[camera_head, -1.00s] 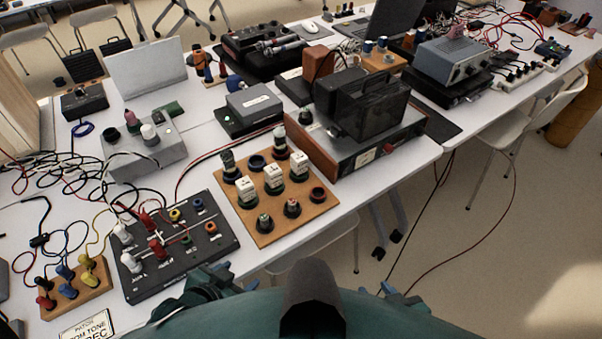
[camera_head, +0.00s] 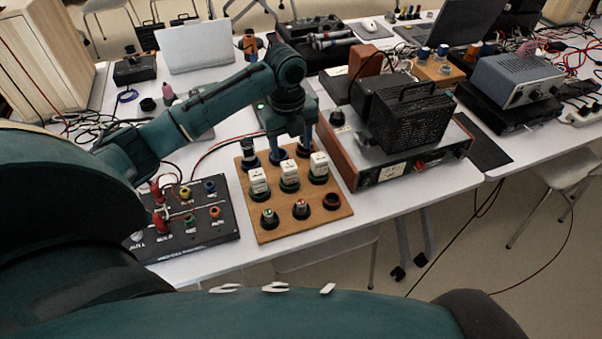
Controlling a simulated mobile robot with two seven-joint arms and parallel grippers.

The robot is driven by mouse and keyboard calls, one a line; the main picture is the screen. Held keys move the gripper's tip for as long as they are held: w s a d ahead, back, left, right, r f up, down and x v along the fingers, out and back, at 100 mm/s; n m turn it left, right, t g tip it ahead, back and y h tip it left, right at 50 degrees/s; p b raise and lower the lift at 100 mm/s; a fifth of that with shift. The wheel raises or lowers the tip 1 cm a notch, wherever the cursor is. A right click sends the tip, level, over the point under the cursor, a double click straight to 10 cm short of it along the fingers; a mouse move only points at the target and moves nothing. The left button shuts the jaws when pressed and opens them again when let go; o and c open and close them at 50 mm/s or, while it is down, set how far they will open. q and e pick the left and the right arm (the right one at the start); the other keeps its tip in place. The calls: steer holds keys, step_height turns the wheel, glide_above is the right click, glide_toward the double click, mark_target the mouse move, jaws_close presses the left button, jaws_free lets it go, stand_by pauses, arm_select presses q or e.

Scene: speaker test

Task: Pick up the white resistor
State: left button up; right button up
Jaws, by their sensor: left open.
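A wooden board (camera_head: 335,212) on the white table carries three white resistor blocks in a slanting row: the left one (camera_head: 259,183), the middle one (camera_head: 289,175) and the right one (camera_head: 319,166). Each sits upright on a dark round base. My left gripper (camera_head: 290,153) reaches in from the left and points down over the back of the board. Its two fingers are apart, behind the middle white block as seen here, with no object visible between them. The gripper partly hides the board's back row. My right gripper is out of view.
A black panel (camera_head: 190,235) with coloured terminals lies left of the board. A wood-sided instrument (camera_head: 390,170) with a black caged box (camera_head: 412,118) on top stands close at the right.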

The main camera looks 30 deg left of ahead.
mark_target(289, 165)
arm_select(q)
steer(key=shift+w+a+r+m, duration=0.3)
steer(key=shift+a+r+m, duration=0.2)
steer(key=shift+a+r, duration=0.3)
steer(key=f, duration=1.2)
steer(key=shift+s+d+f, duration=0.1)
steer(key=shift+d+f, duration=0.1)
steer(key=shift+f, duration=0.2)
steer(key=c, duration=1.1)
